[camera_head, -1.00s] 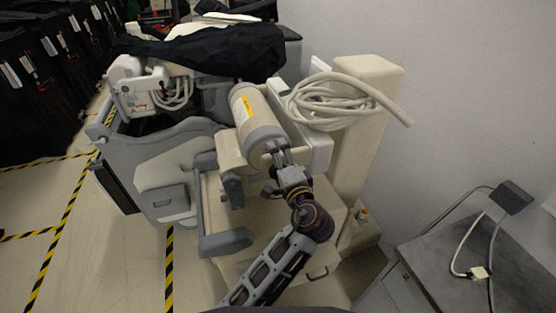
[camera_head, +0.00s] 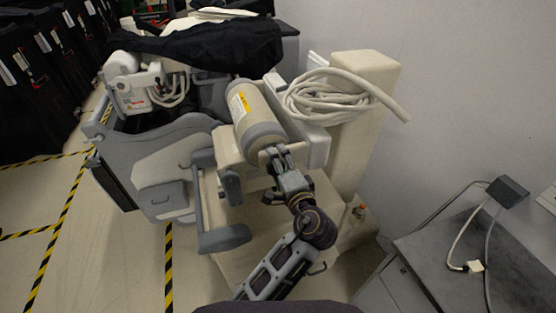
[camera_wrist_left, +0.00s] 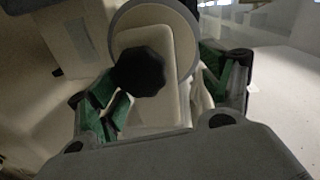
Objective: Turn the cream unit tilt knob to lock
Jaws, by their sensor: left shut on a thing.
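The cream unit (camera_head: 246,104) is a cream cylinder with a grey end band and a yellow label, tilted on the covered cart. The dark tilt knob (camera_wrist_left: 138,70) shows in the left wrist view, round with a lobed edge, in front of a cream plate and a round grey-rimmed end. My left gripper (camera_head: 281,158) is at the lower end of the cylinder. In the left wrist view its green-padded fingers (camera_wrist_left: 160,92) stand on both sides of the knob and plate. The gripper hides the knob in the head view. My right gripper is not in view.
A grey handle (camera_head: 224,238) sticks out at the cart's front. A grey cabinet (camera_head: 455,262) stands at the right, near the wall.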

